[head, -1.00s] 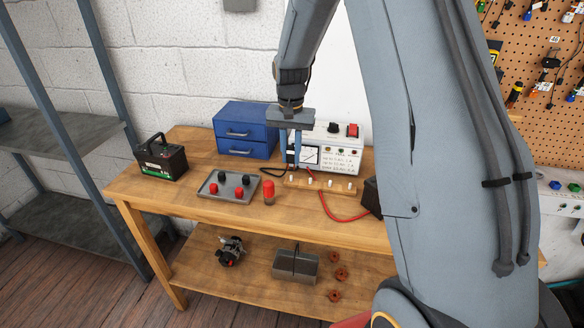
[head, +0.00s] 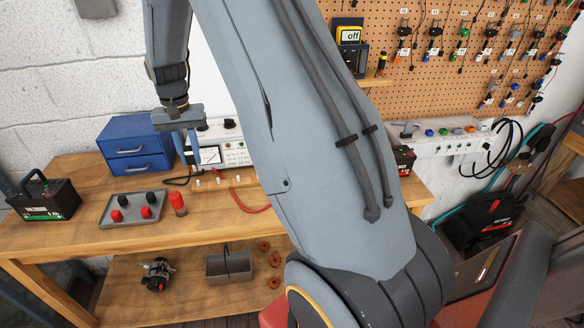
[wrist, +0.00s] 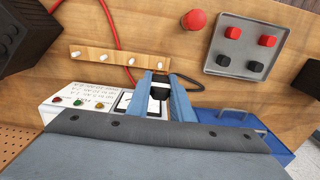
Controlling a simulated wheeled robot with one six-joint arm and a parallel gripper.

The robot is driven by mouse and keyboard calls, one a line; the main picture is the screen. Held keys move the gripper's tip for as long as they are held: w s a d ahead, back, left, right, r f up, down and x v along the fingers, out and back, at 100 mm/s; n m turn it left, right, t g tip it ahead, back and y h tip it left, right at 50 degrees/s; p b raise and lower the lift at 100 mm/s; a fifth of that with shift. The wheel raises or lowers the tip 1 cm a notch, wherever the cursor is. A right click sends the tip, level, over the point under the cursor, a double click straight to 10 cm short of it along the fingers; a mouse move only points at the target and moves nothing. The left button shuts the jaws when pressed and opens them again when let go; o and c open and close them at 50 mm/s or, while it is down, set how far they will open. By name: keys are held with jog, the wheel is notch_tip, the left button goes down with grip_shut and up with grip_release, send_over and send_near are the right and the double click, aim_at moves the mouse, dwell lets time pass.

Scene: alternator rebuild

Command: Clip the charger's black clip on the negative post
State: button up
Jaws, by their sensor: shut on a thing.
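My gripper (head: 187,160) is in front of the white charger (head: 236,152) with its meter. In the wrist view its blue fingers are closed on a small black piece (wrist: 160,93), which looks like the black clip; a black cable (wrist: 187,80) loops beside it. In the head view the black cable (head: 177,181) lies on the bench below the fingers. A battery with a green label and black handle (head: 45,200) stands at the bench's left end. A second, red-and-black battery (head: 403,160) is partly hidden behind my arm. I cannot make out a negative post on either.
A grey tray with red and black caps (head: 133,209) and a red cylinder (head: 177,203) stand on the bench. A wooden strip with white pegs (wrist: 116,57) lies before the charger, with a red cable (head: 248,209). Blue drawers (head: 137,146) stand behind. Free bench lies beside the left battery.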

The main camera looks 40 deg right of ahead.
jog(key=r+p, duration=0.2)
jog(key=r, duration=0.1)
jog(key=r+p, duration=0.2)
jog(key=r, duration=0.2)
jog(key=r+p, duration=0.2)
jog(key=r, duration=0.1)
jog(key=shift+s+d+r, duration=0.2)
jog(key=shift+s+r, duration=0.05)
jog(key=shift+r, duration=0.05)
jog(key=s+d+f, duration=0.1)
jog(key=s+d, duration=0.5)
jog(key=s, duration=0.1)
jog(key=s+d+f+b, duration=0.1)
jog(key=s+d+f, duration=0.1)
jog(key=s+d, duration=0.4)
jog(key=s+d+f+b, duration=0.1)
jog(key=s+d, duration=0.6)
jog(key=s, duration=0.1)
jog(key=shift+f, duration=0.15)
jog(key=shift+s+f+b, duration=0.1)
jog(key=shift+f+b, duration=0.2)
jog(key=shift+f, duration=0.45)
jog(key=shift+f+b, duration=0.55)
jog(key=shift+f, duration=0.6)
